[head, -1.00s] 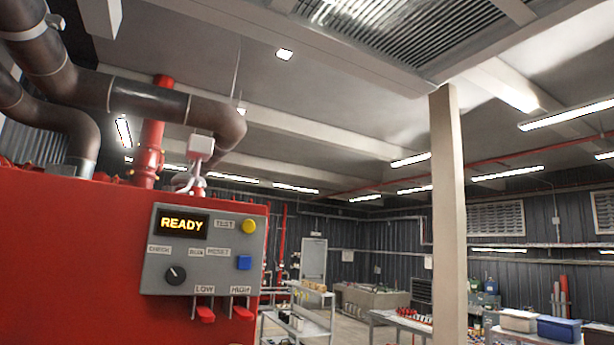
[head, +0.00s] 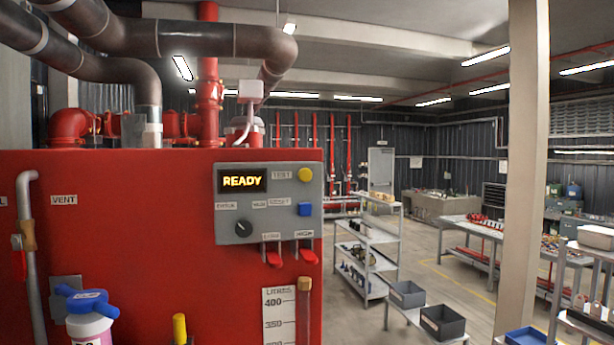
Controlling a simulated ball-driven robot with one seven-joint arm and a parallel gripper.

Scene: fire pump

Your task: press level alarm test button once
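A grey control panel (head: 268,228) is mounted on the upper right of a large red tank (head: 130,235). A round yellow button (head: 305,174) is at its top right, beside a label reading TEST. A lit display (head: 243,181) reads READY. A black rotary knob (head: 243,229) is at the panel's lower left. Two red levers (head: 273,256) hang at its bottom edge, the right one under a label reading HIGH. My gripper is not in view.
A level gauge (head: 279,312) marked in litres is below the panel. A blue-topped bottle (head: 88,325) and a pipe with a valve (head: 27,250) stand at left. A beige pillar (head: 525,170), shelving (head: 370,255) and grey bins (head: 442,322) are to the right.

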